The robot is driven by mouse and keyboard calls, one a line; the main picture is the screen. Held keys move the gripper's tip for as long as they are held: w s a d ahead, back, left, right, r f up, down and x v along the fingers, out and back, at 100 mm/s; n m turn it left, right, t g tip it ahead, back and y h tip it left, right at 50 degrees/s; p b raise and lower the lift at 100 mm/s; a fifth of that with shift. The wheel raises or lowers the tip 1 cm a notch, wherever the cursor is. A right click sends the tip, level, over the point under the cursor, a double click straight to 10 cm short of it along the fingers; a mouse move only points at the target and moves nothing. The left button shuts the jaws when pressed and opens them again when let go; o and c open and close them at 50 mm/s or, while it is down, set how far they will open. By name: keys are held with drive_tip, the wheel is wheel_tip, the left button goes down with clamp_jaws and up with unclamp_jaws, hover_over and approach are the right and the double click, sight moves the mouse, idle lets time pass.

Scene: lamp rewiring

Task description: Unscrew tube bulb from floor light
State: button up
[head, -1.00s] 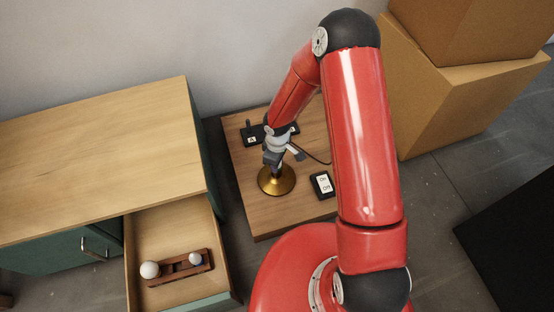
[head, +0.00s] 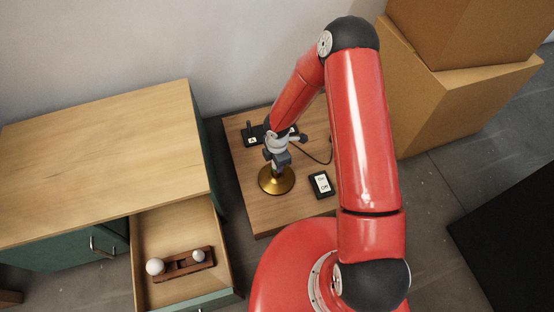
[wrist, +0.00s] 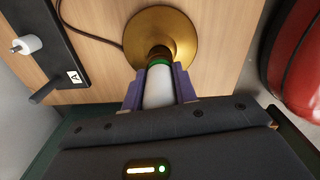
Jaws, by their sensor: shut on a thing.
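The floor light has a round brass base (head: 277,181) standing on a low wooden platform, and the base also shows in the wrist view (wrist: 178,30). A white tube bulb (wrist: 158,88) with a green band at its lamp end sits in line with the lamp's socket. My gripper (wrist: 159,75) is shut on the tube bulb, with a finger on each side of it. In the head view my gripper (head: 278,162) is above the brass base and hides most of the bulb. I cannot tell whether the bulb is loose in the socket.
An on/off switch box (head: 321,184) lies on the platform (head: 265,222). A black holder marked A (head: 252,134) is at its back, with a cable running nearby. An open drawer (head: 205,225) at left holds a wooden rack (head: 181,265) with round bulbs. Cardboard boxes (head: 455,100) stand at right.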

drive_tip(key=n+p, duration=0.2)
drive_tip(key=n, duration=0.1)
drive_tip(key=shift+r+n, duration=0.3)
drive_tip(key=n+p, duration=0.2)
drive_tip(key=n, duration=0.1)
drive_tip(key=shift+f, duration=0.1)
drive_tip(key=shift+f+n, duration=0.15)
drive_tip(key=shift+n, duration=0.55)
